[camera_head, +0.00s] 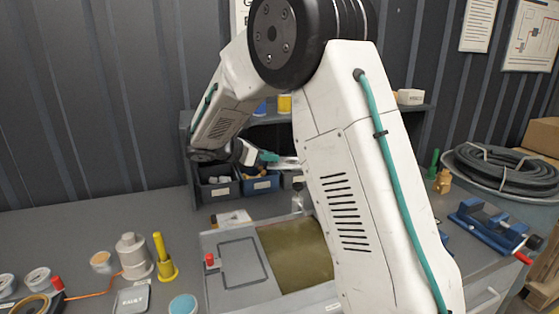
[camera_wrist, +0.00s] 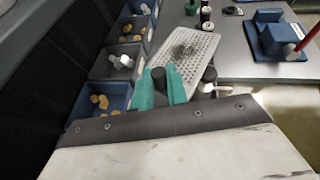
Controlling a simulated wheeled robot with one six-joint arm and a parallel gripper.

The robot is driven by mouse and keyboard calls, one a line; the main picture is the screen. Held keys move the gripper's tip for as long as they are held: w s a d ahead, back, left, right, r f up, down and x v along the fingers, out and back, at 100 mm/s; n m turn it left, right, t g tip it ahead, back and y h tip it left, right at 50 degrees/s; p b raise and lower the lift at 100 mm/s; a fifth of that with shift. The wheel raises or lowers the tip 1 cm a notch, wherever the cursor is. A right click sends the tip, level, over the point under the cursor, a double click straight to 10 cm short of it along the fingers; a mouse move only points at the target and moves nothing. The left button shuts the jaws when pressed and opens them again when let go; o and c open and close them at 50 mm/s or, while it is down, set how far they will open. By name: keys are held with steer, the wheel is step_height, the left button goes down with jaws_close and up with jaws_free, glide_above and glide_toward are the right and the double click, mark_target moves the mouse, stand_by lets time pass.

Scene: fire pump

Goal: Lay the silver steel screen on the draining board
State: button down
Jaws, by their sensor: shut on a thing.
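In the wrist view, my gripper (camera_wrist: 160,88) has its teal fingers closed on a small dark grey cylinder (camera_wrist: 158,76). I cannot tell whether this is part of a steel screen. Beyond the fingers, a pale perforated board (camera_wrist: 205,62), which looks like the draining board, lies on the bench. A grey, mesh-like object (camera_wrist: 185,48) rests on it, too small to identify. In the head view, my gripper (camera_head: 268,157) is above the bench near the shelf, partly behind my arm, and what it holds is unclear.
Small bottles (camera_wrist: 208,78) stand near the gripper, and a blue vise-like fixture (camera_wrist: 275,36) sits at the right. In the head view, a grey tank (camera_head: 215,295) with murky liquid lies below my arm.

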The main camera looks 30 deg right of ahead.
steer(key=a, duration=1.3)
steer(key=shift+w+a, duration=0.15)
steer(key=shift+a, duration=0.15)
steer(key=shift+d, duration=0.1)
